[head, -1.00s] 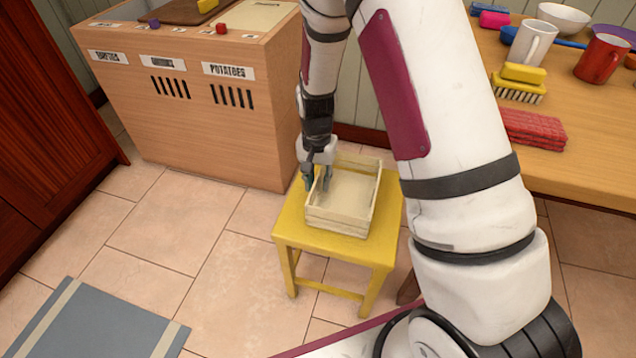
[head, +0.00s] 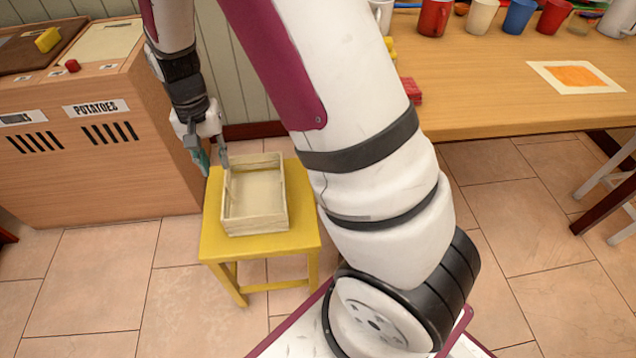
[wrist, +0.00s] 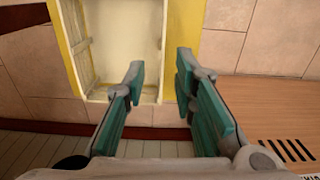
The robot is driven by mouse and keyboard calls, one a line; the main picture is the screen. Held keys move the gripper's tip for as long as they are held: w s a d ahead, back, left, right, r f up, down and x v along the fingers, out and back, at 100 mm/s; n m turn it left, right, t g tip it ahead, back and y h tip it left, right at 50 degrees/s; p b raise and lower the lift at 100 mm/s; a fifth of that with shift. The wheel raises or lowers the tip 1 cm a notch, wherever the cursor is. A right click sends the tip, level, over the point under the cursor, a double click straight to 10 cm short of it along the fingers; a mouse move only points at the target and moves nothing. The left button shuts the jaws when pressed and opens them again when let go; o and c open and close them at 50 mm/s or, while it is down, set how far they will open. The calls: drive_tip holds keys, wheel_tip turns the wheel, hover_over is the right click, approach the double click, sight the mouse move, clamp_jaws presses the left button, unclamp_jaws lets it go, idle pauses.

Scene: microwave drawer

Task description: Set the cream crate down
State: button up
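The cream crate (head: 257,222), a pale slatted open-topped box, sits upright and empty on the yellow stool (head: 302,215). In the wrist view the crate (wrist: 82,55) shows partly, with the stool's yellow edge (wrist: 183,30) beside it. My gripper (head: 214,162) is beside the crate's far left corner in the head view and looks clear of its wall. In the wrist view my gripper's teal-padded fingers (wrist: 160,75) are spread with nothing held between them. One crate wall lines up with the gap between them; the exact height above it is hard to tell.
A wooden vegetable bin cabinet (head: 95,165) stands left of the stool. A wooden table (head: 480,85) with several cups, including a red mug (head: 434,17), is at the upper right. My arm crosses the middle. Tiled floor in front of the stool is open.

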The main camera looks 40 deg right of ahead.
drive_tip(key=s+r+n, duration=0.3)
drive_tip(key=s+r, duration=1.3)
drive_tip(key=r, duration=0.1)
drive_tip(key=s+r+n, duration=0.3)
drive_tip(key=s, duration=1.5)
drive_tip(key=shift+s+d+r+n, duration=0.2)
drive_tip(key=shift+d+n, duration=0.1)
wheel_tip(320, 180, up, 31)
drive_tip(key=t+p, duration=0.4)
drive_tip(key=p, duration=2.5)
drive_tip(key=shift+d, duration=0.25)
